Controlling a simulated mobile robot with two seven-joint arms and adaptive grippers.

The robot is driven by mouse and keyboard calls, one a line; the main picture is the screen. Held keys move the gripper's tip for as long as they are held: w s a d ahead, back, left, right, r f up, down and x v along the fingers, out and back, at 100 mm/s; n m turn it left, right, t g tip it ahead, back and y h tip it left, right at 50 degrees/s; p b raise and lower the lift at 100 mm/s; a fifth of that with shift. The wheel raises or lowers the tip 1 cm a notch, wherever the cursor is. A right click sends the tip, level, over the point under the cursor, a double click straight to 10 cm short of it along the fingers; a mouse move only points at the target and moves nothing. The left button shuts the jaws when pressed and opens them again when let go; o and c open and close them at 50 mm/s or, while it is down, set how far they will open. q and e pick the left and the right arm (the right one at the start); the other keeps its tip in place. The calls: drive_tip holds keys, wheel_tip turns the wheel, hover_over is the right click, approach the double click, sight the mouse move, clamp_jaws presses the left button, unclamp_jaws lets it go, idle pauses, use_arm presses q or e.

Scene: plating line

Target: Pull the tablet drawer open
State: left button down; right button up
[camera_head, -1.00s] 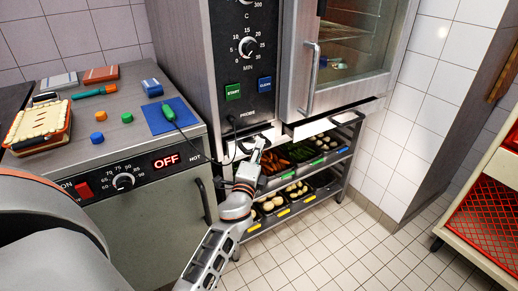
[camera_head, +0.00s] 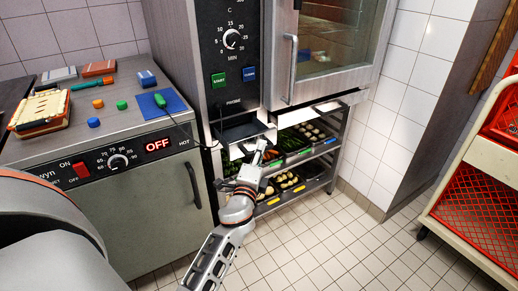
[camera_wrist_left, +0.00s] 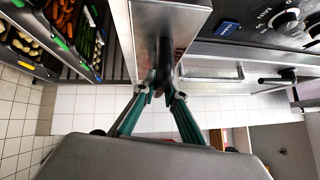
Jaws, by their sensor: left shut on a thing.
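The tablet drawer (camera_head: 240,132) sits under the oven's control panel in the head view. It stands partly out, and its dark inside shows from above. My left gripper (camera_head: 258,154) is at the drawer's pale front. In the left wrist view, the fingers of my left gripper (camera_wrist_left: 162,94) are closed on a dark handle (camera_wrist_left: 163,62) on the steel front (camera_wrist_left: 180,17). The fingers hide part of the handle. My right gripper is not in view.
A rack (camera_head: 335,146) with several food pans stands below the oven (camera_head: 232,40). A counter unit (camera_head: 150,210) with a lit display is at the left. A black probe cable hangs close to the drawer. A cart with red crates (camera_head: 480,195) is at the right; floor between is clear.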

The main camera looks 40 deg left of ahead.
use_arm(q)
drive_tip(key=shift+s+d, duration=0.35)
drive_tip(key=shift+d, duration=0.45)
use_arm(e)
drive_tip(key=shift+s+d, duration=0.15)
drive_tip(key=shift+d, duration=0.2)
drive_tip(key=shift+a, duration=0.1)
use_arm(q)
drive_tip(key=c, duration=2)
unclamp_jaws()
drive_tip(key=shift+c, duration=0.2)
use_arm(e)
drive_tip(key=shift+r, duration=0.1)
use_arm(q)
drive_tip(key=shift+r, duration=0.1)
